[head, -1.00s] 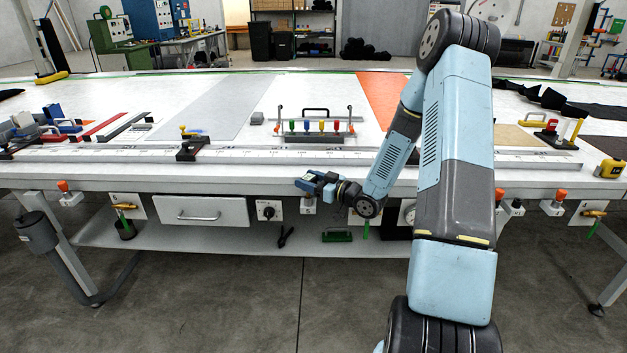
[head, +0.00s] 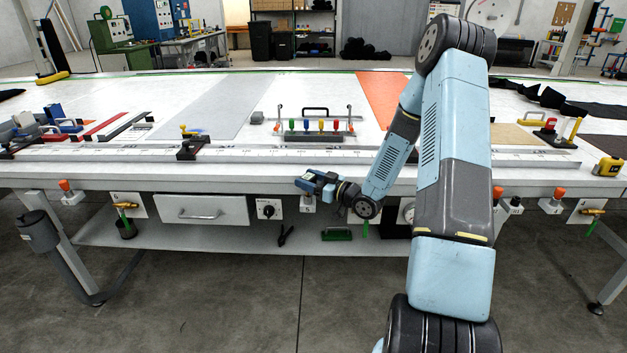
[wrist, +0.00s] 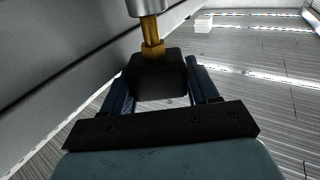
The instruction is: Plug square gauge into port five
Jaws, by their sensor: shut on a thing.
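My gripper (head: 312,182) is at the front edge of the long table, low under the tabletop rim. In the wrist view my gripper (wrist: 160,88) is shut on the square gauge (wrist: 158,72), a dark block with a brass stem. The stem points up in that picture and meets a pale round fitting (wrist: 149,6) at the top edge. I cannot tell how deep the stem sits in it. In the head view a pale port block (head: 307,207) with a dark mark shows just below my gripper. The mark is too small to read surely.
Other ports with orange caps (head: 67,190) line the table's front edge. A drawer (head: 200,210) and a black knob on a plate (head: 268,209) are to the left. A round gauge (head: 408,212) is partly hidden behind my arm. A lower shelf (head: 180,238) runs underneath.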

